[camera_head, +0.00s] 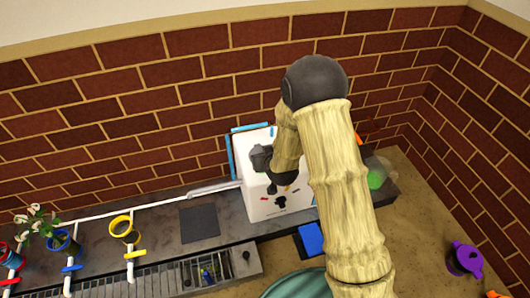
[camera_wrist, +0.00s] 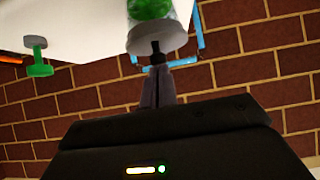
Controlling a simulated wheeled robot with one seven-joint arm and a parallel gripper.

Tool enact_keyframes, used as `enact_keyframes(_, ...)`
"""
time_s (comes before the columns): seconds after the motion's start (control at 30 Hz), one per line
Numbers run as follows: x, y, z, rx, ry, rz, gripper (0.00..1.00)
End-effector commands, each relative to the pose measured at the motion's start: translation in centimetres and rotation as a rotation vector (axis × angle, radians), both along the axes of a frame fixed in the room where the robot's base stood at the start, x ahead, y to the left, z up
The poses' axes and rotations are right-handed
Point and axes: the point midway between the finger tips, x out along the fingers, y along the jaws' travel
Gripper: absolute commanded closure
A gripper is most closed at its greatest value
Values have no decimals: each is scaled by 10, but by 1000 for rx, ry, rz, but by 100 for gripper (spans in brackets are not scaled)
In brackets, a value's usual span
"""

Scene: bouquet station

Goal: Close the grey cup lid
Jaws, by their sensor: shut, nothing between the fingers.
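A grey disc (camera_wrist: 158,40) shows in the wrist view at the end of a clear cup-like piece with green inside. It may be the grey cup lid, but I cannot tell for sure. My gripper (camera_wrist: 156,50) is shut and empty, its fingertips in front of the disc. I cannot tell whether they touch it. In the head view my gripper (camera_head: 272,188) is in front of the white box (camera_head: 252,207). No grey lid is clear in that view, where my arm covers part of the box.
A clear container with a green ball (camera_head: 375,179) stands right of my arm. A purple jug (camera_head: 467,258) is at the far right. A yellow cup (camera_head: 124,230) and a blue cup (camera_head: 63,243) with white flowers stand left. A blue block (camera_head: 311,238) lies before the box.

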Motion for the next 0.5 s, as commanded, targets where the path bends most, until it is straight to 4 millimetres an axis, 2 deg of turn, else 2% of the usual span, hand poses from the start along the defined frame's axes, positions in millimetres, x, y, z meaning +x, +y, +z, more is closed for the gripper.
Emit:
enact_keyframes(0.03,-9,-2,-12,-12,36,2,100)
enact_keyframes(0.13,-8,-2,-12,-12,36,2,100)
enact_keyframes(0.37,-6,-2,-8,-10,29,1,100)
enact_keyframes(0.5,-6,-3,4,-9,27,-1,100)
